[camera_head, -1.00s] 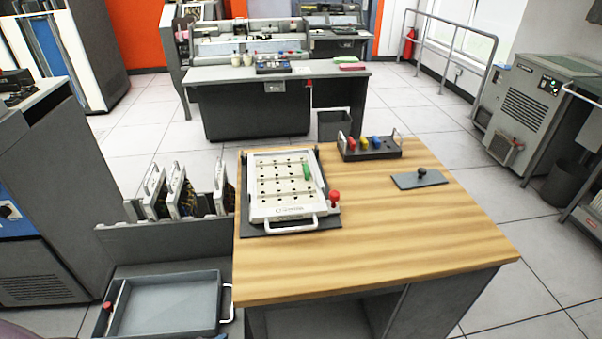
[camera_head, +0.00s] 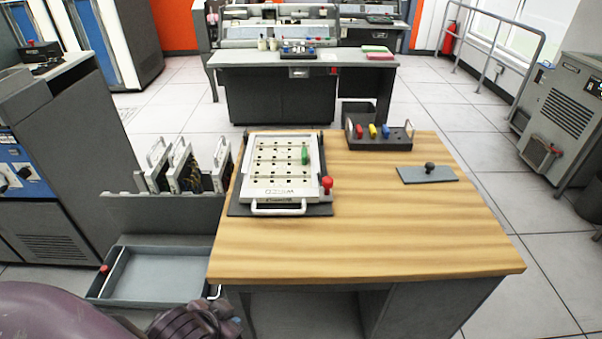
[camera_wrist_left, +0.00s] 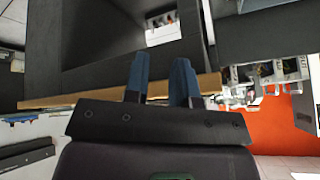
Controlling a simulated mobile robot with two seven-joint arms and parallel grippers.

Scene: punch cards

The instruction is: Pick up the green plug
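The green plug (camera_head: 304,155) stands upright on the white plugboard panel (camera_head: 258,196), near its right edge. The panel lies on a dark base on the wooden table. My left gripper (camera_head: 222,308) is at the bottom of the head view, low in front of the table and well short of the plug. In the left wrist view its two blue fingers (camera_wrist_left: 160,75) stand apart with nothing between them. The plug does not show clearly in the wrist view. My right gripper is not in view.
A red knob (camera_head: 327,185) sticks up at the panel's right corner. A dark holder (camera_head: 380,144) with red, yellow and blue plugs stands behind right. A grey plate with a black knob (camera_head: 429,168) lies at right. The table's front right (camera_head: 400,235) is clear. A grey tray (camera_head: 160,277) sits lower left.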

